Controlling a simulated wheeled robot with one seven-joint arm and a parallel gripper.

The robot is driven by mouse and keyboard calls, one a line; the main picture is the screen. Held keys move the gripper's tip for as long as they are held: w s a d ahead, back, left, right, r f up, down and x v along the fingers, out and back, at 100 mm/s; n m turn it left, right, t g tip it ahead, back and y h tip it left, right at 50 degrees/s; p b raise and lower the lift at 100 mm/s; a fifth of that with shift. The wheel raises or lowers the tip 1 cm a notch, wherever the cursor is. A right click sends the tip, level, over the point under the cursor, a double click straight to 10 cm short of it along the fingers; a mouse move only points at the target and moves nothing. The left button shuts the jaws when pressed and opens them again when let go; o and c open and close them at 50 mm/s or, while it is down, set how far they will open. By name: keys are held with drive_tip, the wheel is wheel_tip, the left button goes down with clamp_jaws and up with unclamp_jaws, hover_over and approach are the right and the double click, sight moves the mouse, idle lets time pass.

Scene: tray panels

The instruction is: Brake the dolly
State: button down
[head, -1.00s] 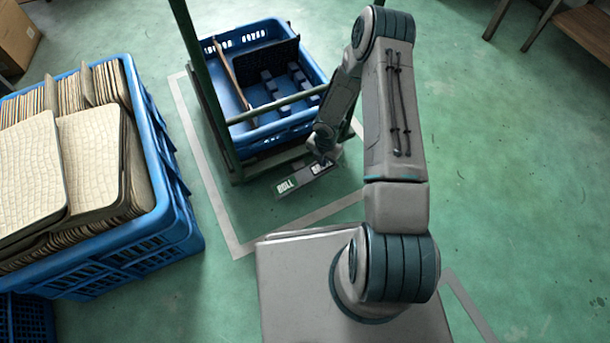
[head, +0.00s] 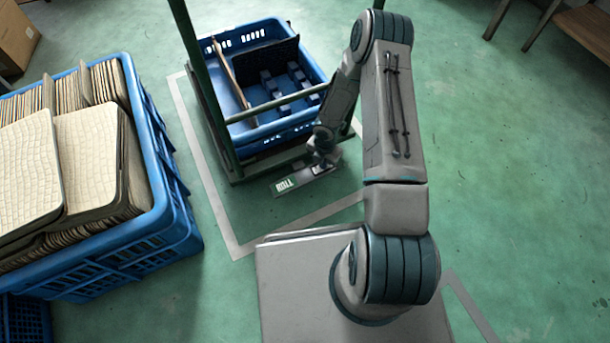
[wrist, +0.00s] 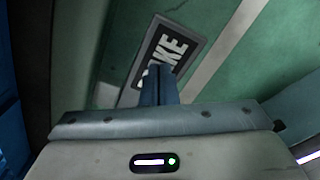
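The dolly has a green tubular frame (head: 199,85) and stands on the floor with a blue crate (head: 262,138) on it. At its near side is a low pedal bar (head: 291,184) with a green-and-white label on its left end. My gripper (head: 321,167) is down at the bar's right end and covers the label there. In the wrist view the dark BRAKE plate (wrist: 172,47) lies just beyond my gripper's fingers (wrist: 158,80). The fingers are together, with nothing seen between them, and overlap part of the lettering. Whether they touch the plate I cannot tell.
A large blue crate (head: 176,190) full of tray panels (head: 95,160) stands at the left. A pale outline (head: 240,248) is marked on the floor around the dolly. The green floor at the right is clear; a brown table (head: 590,30) is at the upper right.

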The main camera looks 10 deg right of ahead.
drive_tip(key=shift+f+b, duration=0.5)
drive_tip(key=shift+f, duration=0.25)
drive_tip(key=shift+r, duration=0.1)
wheel_tip(320, 180, up, 7)
drive_tip(key=p, duration=0.6)
idle(0.3)
idle(0.5)
